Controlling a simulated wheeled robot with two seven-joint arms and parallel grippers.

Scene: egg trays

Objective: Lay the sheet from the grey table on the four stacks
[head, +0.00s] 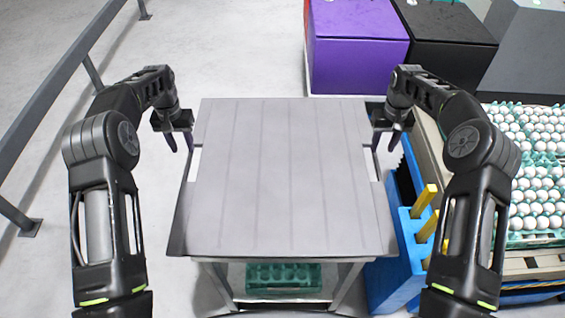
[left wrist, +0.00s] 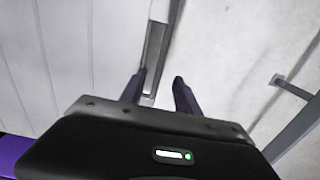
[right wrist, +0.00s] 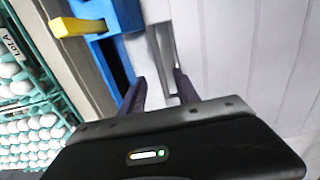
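The grey sheet (head: 280,170), with faint lengthwise lines, lies flat and covers most of the grey table (head: 335,285). My left gripper (head: 179,141) is at the sheet's left edge towards the far end. In the left wrist view its fingers (left wrist: 158,88) are apart, with a table edge and floor showing between them. My right gripper (head: 386,141) is at the sheet's right edge, opposite. Its fingers (right wrist: 162,88) are also apart with nothing clearly between them. Stacks of teal trays with white eggs (head: 535,190) stand at the right; my right arm hides part of them.
A blue holder (head: 395,285) with yellow-handled items stands between the table and the egg stacks. A purple box (head: 357,45) and a black box (head: 445,35) stand at the back. A teal tray (head: 283,277) sits under the table. A grey rail (head: 55,95) runs along the left.

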